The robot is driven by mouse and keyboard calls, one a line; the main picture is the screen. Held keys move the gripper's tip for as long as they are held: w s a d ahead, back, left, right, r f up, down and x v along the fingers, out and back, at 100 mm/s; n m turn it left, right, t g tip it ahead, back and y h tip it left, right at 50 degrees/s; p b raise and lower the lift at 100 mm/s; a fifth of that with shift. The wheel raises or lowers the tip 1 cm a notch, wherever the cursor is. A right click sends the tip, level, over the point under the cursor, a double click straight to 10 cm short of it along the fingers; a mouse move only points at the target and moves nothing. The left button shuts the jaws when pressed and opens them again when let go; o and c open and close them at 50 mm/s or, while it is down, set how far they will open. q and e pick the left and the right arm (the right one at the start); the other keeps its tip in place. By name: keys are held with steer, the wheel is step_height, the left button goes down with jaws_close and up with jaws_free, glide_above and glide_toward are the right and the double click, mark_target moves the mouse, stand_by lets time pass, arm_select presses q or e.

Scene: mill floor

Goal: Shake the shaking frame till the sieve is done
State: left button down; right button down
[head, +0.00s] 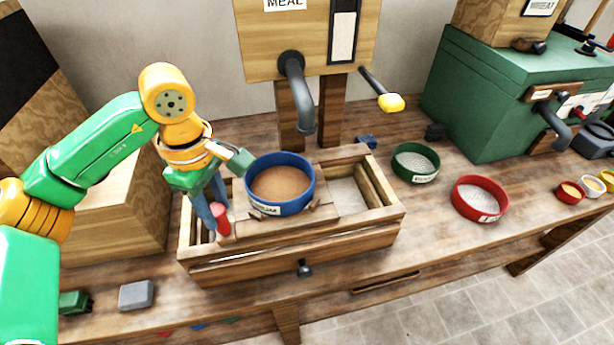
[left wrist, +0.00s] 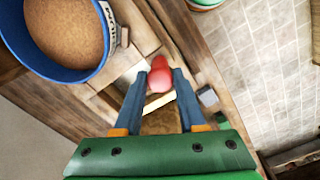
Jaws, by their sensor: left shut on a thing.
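The blue sieve (head: 282,184) sits on the shaking frame (head: 318,213), a sliding wooden carriage in an open wooden box, and holds brown meal. The blue sieve (left wrist: 64,72) also fills the upper left of the left wrist view. My left gripper (head: 218,214) is shut on the frame's red handle (head: 221,222) at the carriage's left end. In the left wrist view the red handle (left wrist: 160,76) is between the two fingers of my left gripper (left wrist: 160,90). My right gripper is not in view.
A green sieve (head: 416,162) and a red sieve (head: 480,198) stand on the bench to the right. A meal bin with a grey spout (head: 296,90) rises behind the box. A green machine (head: 490,90) stands at the back right. A grey block (head: 136,295) lies at the front left.

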arm_select(q)
steer(key=shift+w+d, duration=0.15)
steer(key=shift+d, duration=0.3)
steer(key=s+a+b, duration=0.1)
steer(key=s+a, duration=0.2)
steer(key=a, duration=0.8)
steer(key=shift+b, duration=0.4)
